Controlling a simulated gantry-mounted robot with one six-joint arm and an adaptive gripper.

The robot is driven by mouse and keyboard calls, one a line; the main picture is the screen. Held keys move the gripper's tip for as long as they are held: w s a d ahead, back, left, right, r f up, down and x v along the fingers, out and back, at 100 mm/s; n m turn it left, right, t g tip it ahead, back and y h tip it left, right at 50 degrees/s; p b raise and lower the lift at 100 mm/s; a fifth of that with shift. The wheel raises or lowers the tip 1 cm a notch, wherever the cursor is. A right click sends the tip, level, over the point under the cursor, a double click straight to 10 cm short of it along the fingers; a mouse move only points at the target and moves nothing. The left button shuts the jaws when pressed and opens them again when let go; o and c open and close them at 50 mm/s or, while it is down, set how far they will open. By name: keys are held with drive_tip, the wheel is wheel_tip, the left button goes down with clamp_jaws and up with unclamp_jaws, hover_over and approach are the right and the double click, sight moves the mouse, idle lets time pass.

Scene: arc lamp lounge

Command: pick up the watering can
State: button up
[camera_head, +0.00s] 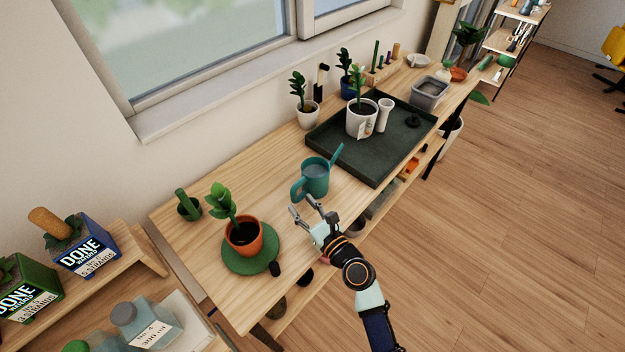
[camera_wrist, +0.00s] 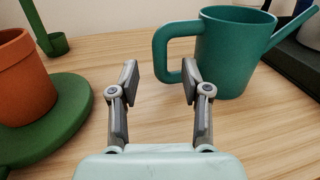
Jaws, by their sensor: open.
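The teal watering can (camera_head: 316,178) stands upright on the wooden bench, its handle toward the left and its spout toward the upper right. In the wrist view the watering can (camera_wrist: 233,52) is just ahead and to the right, with its handle loop in front of the right finger. My gripper (camera_head: 307,208) is open and empty at the bench's front side, close to the can's handle. In the wrist view my gripper (camera_wrist: 160,82) has its two fingers spread apart, with bare bench between them. Whether the right finger touches the handle I cannot tell.
A terracotta pot with a plant (camera_head: 243,236) stands on a green round mat (camera_head: 236,262) to the left. A dark green tray (camera_head: 375,165) with a white pot (camera_head: 362,122) lies behind the can to the right.

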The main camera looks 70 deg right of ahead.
sight(295, 198)
drive_tip(key=b+x, duration=0.1)
drive_tip(key=x, duration=0.4)
drive_tip(key=shift+d, duration=0.1)
drive_tip(key=shift+s+f, duration=0.1)
clamp_jaws()
